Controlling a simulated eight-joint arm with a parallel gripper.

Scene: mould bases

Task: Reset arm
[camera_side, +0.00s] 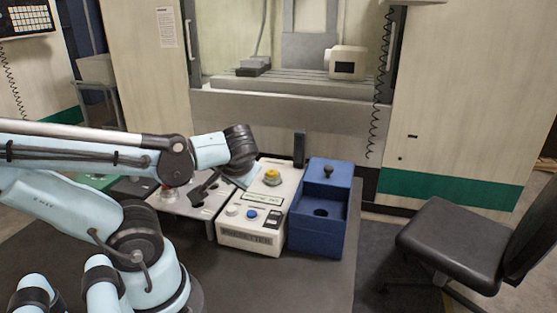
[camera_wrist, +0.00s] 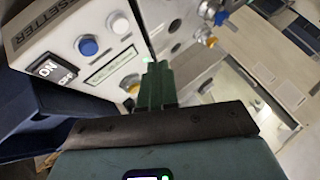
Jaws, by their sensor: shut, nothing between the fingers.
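My gripper (camera_side: 200,192) hangs over the bench, above the grey metal panel just left of the white presetter box (camera_side: 250,238). In the wrist view, the dark green fingers of my gripper (camera_wrist: 155,72) are together with nothing between them. They point at the seam between the presetter box (camera_wrist: 62,45) and the grey panel (camera_wrist: 175,30). The presetter has a yellow knob (camera_side: 272,176), a blue button (camera_side: 251,214), a white button and an ON/OFF switch (camera_wrist: 52,70). The exact height of the fingertips above the panel is hard to tell.
The dark bench top (camera_side: 325,285) is bare in front. A machine with an open bay (camera_side: 290,104) stands behind. A black chair (camera_side: 450,240) is at right.

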